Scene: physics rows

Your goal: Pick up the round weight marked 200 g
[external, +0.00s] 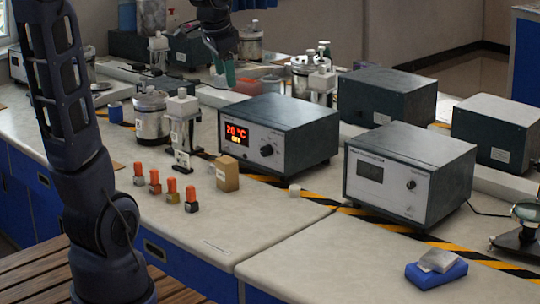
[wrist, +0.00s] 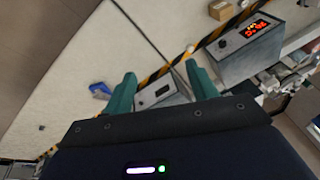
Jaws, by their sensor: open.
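No marking of 200 g is legible in either view. A small pale round piece (external: 295,190) stands on the bench beside the striped tape, in front of the lit 20 °C box; I cannot tell if it is the weight. A small pale spot that may be the same piece (wrist: 191,48) shows by the tape in the wrist view. My gripper (external: 225,72) is high over the back of the bench, far from that piece. In the wrist view its green fingers (wrist: 160,75) are apart with nothing held between them.
A cardboard block (external: 226,174) and several orange-topped pieces (external: 172,190) stand to the left. A blue item (external: 436,272) lies front right. The front bench between is mostly clear.

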